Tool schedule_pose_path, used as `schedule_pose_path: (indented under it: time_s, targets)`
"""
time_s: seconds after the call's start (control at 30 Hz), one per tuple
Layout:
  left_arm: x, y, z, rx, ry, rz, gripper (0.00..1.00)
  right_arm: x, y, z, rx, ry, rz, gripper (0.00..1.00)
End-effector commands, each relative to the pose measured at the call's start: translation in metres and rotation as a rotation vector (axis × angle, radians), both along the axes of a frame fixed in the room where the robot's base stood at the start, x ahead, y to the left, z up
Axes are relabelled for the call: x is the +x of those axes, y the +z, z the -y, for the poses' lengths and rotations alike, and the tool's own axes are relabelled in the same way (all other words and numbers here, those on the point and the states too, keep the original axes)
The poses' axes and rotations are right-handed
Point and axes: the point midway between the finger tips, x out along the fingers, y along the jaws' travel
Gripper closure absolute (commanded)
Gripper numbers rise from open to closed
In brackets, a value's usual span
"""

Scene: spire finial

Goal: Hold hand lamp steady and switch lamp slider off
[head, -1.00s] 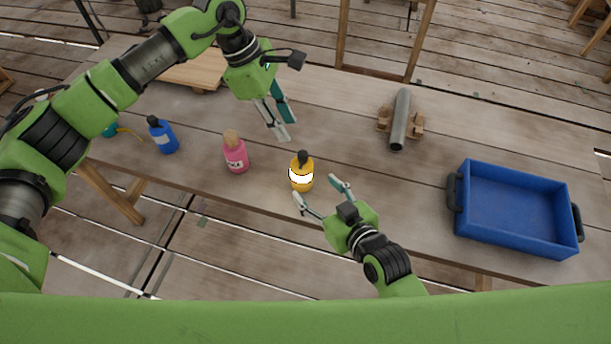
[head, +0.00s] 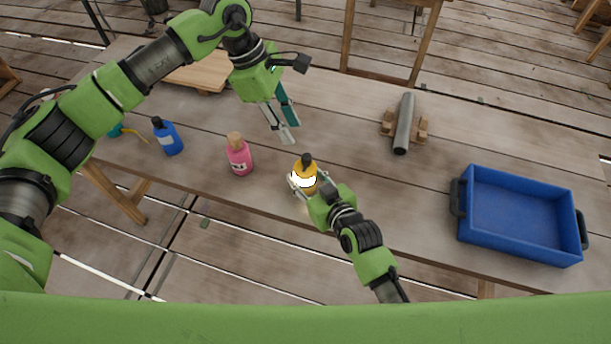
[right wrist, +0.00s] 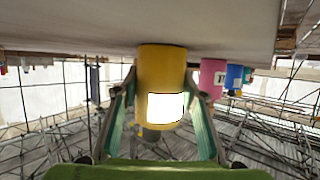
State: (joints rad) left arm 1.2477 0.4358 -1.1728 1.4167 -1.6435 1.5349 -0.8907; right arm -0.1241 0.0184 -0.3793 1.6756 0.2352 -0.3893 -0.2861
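The hand lamp (head: 305,169) is a yellow cylinder with a black top and a bright white panel. It stands upright near the table's front edge, and a glow shows beside it. In the right wrist view, which is upside down, the lamp (right wrist: 162,72) is between the fingers. My right gripper (head: 308,182) has one finger on each side of the lamp; narrow gaps seem to show, so it looks open. My left gripper (head: 290,133) is open and empty, above the table behind the lamp. I cannot make out the slider.
On the wooden table (head: 345,120), a pink bottle (head: 239,158) and a blue bottle (head: 168,138) stand left of the lamp. A grey pipe (head: 403,125) rests on wooden supports behind right. A blue tray (head: 520,213) is at the right. The table between lamp and tray is clear.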

Motion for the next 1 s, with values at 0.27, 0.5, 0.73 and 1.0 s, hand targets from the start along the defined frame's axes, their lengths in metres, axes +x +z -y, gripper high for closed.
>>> schedule_pose_path:
  time_s: [0.27, 0.5, 0.73, 1.0]
  targets:
    - [0.001, -0.004, 0.000, -0.009, 0.002, 0.006, 1.00, 0.000, 0.000, 0.000, 0.000, 0.000, -0.001, 0.86]
    - [0.023, -0.048, 0.007, -0.131, 0.011, 0.138, 1.00, 0.000, -0.001, 0.001, 0.000, 0.000, -0.001, 0.86]
    - [0.051, -0.099, 0.004, -0.280, 0.011, 0.401, 1.00, 0.000, -0.001, 0.000, -0.001, 0.000, -0.002, 0.86]
    - [0.056, -0.133, -0.016, -0.385, -0.019, 0.747, 1.00, -0.001, -0.001, 0.000, -0.001, 0.000, -0.002, 0.86]
